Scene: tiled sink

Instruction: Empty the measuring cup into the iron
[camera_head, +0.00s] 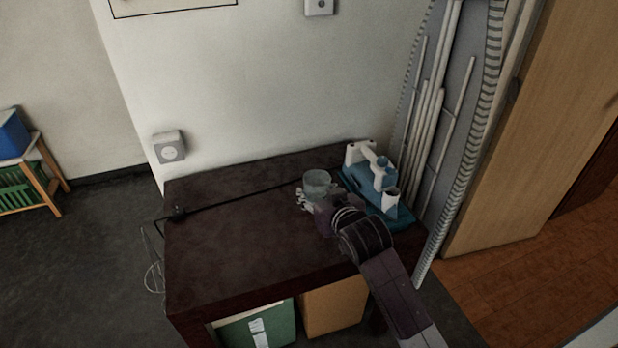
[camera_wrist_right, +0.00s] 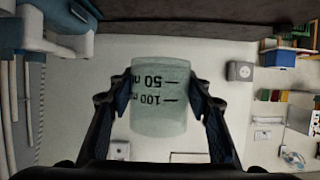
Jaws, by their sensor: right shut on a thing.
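The clear measuring cup (camera_head: 317,182) is above the right part of the dark table in the head view. In the right wrist view the cup (camera_wrist_right: 158,98) sits between both fingers, with 50 and 100 marks that read upside down, as does the room. My right gripper (camera_head: 312,197) is shut on the cup and holds it roughly upright. Whether anything is in the cup cannot be told. The blue and white iron (camera_head: 380,182) stands on the table just right of the cup; part of it also shows in the right wrist view (camera_wrist_right: 57,42). My left gripper is not in view.
The dark table (camera_head: 245,235) is mostly bare on its left half. A black cord (camera_head: 235,200) runs across it. The wall is behind, and an ironing board (camera_head: 435,120) leans at the right beside the iron. Boxes (camera_head: 262,325) are under the table.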

